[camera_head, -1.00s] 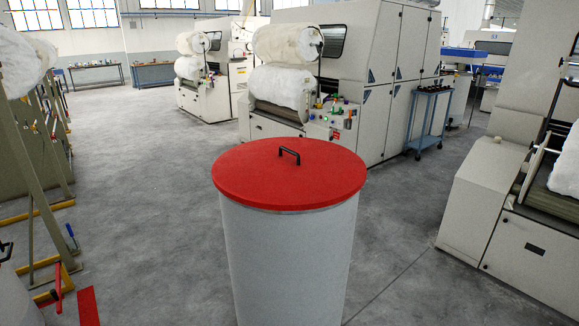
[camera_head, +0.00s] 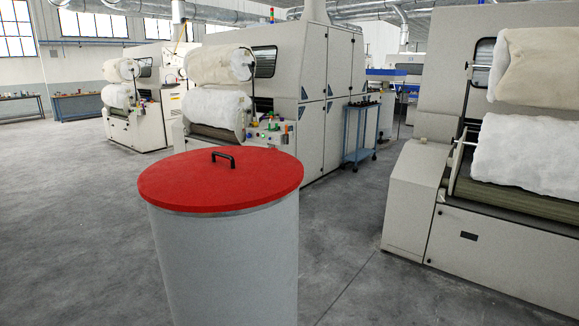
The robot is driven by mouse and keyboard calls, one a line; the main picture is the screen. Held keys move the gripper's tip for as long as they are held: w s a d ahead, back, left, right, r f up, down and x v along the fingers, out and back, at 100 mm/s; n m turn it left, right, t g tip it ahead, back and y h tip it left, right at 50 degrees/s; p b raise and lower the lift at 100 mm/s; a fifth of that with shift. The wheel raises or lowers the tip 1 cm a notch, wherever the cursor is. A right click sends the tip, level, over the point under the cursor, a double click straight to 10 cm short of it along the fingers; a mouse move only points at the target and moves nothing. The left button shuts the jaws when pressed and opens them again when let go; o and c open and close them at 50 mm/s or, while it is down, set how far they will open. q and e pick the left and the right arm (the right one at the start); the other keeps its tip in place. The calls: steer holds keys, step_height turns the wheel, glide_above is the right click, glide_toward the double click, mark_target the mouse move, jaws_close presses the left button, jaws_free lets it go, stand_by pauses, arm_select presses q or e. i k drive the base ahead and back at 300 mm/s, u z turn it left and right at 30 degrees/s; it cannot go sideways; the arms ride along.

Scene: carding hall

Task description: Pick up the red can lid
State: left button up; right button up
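The red can lid (camera_head: 225,184) is a flat round disc with a small black handle (camera_head: 223,157) standing up near its middle. It lies level on top of a tall light grey can (camera_head: 232,265), covering the can's mouth. The can stands upright on the floor, left of the picture's centre, and its foot is cut off by the bottom edge. Neither of my grippers shows in the head view.
A large carding machine (camera_head: 312,85) with white fibre rolls stands behind the can. Another machine (camera_head: 410,200) fills the right side. A blue trolley (camera_head: 358,140) stands between them. Grey concrete floor (camera_head: 70,240) is clear left of the can and between can and right machine.

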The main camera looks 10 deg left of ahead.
mark_target(221, 179)
steer(key=z, duration=0.85)
steer(key=i, duration=3.8)
steer(key=u, duration=1.9)
